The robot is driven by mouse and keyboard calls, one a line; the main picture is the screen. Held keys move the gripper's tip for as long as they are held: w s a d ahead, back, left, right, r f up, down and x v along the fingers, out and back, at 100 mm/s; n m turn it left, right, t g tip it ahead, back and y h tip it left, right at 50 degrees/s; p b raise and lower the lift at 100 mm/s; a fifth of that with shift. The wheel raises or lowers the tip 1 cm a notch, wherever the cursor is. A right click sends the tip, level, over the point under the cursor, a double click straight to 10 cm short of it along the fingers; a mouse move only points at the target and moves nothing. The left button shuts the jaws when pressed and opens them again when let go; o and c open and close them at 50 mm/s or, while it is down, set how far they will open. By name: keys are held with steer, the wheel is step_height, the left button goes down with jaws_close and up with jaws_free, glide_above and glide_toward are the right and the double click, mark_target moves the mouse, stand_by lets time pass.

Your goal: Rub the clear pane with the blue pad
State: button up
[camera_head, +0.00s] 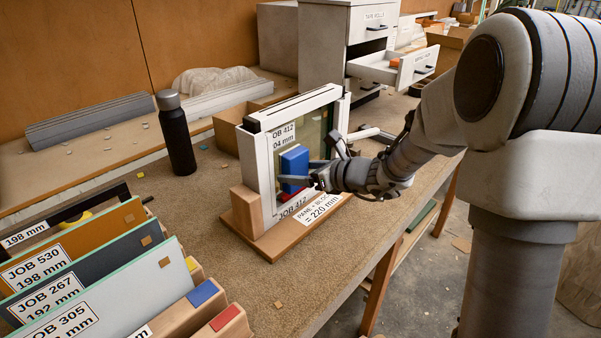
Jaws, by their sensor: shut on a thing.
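The clear pane (311,132) stands upright in a white frame (265,165) on a wooden base (278,238), with JOB 412 labels showing. The blue pad (294,167) is in front of the pane, at its left-middle part. My gripper (312,178) reaches in from the right and is shut on the blue pad. The pad looks close against the pane, but I cannot tell whether it touches. A red piece (290,206) shows low behind the fingers, partly hidden by them.
A black bottle (177,135) stands left of the frame. Several labelled panels (120,290) stand in a rack at the front left. A white cabinet (338,45) with an open drawer (398,67) is behind. The bench right of the rack is mostly clear.

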mark_target(315, 150)
steer(key=shift+w+a, duration=0.45)
steer(key=shift+a, duration=0.05)
steer(key=shift+w+d+r+p, duration=0.1)
steer(key=shift+w+d+p, duration=1.4)
steer(key=shift+w+d, duration=2.4)
steer(key=shift+w, duration=0.25)
steer(key=shift+a, duration=0.1)
steer(key=shift+s+a+b, duration=3.15)
steer(key=shift+s+a, duration=0.85)
steer(key=shift+a, duration=0.05)
steer(key=shift+d, duration=0.1)
